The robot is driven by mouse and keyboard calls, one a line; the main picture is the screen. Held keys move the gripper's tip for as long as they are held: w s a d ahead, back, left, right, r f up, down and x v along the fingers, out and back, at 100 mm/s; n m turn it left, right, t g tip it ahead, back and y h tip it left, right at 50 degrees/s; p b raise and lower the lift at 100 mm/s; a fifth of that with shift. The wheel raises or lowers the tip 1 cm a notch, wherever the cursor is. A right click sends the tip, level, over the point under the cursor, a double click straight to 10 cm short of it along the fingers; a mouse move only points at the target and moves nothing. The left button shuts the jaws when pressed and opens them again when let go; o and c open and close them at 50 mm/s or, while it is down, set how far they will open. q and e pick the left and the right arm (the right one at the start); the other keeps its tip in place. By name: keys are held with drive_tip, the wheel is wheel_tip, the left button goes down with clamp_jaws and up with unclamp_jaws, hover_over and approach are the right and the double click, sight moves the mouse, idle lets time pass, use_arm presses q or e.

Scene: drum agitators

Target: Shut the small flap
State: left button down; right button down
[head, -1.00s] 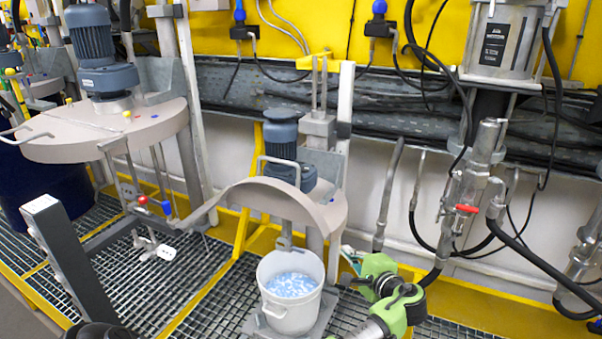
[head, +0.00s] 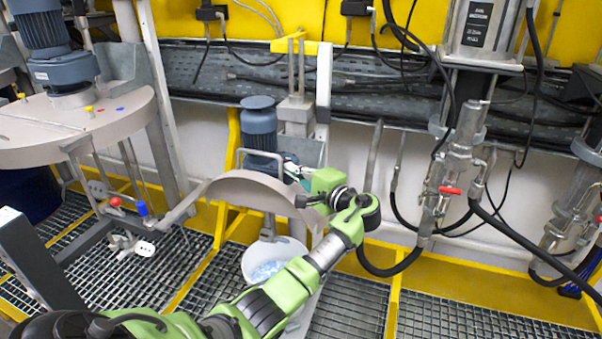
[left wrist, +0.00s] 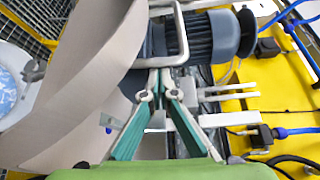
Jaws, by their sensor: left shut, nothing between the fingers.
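The small agitator's beige lid (head: 250,192) stands above the white bucket (head: 252,262). Its curved front part, which looks like the small flap, is raised, with a bent bar handle (head: 262,152) behind it. In the left wrist view the beige curved plate (left wrist: 85,80) fills the left and the handle (left wrist: 180,8) shows at the top. My left gripper (head: 284,168) is over the right side of the lid, near the handle; its teal fingers (left wrist: 160,75) are shut and empty. I cannot tell whether they touch anything. My right gripper is not in view.
A blue motor (head: 258,128) stands behind the lid. A larger agitator lid (head: 80,128) is at the left. A pipe with a red valve handle (head: 450,191) and hoses is at the right. The grating (head: 345,310) at front right is clear.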

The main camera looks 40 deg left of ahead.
use_arm(q)
drive_tip(key=shift+a, duration=0.25)
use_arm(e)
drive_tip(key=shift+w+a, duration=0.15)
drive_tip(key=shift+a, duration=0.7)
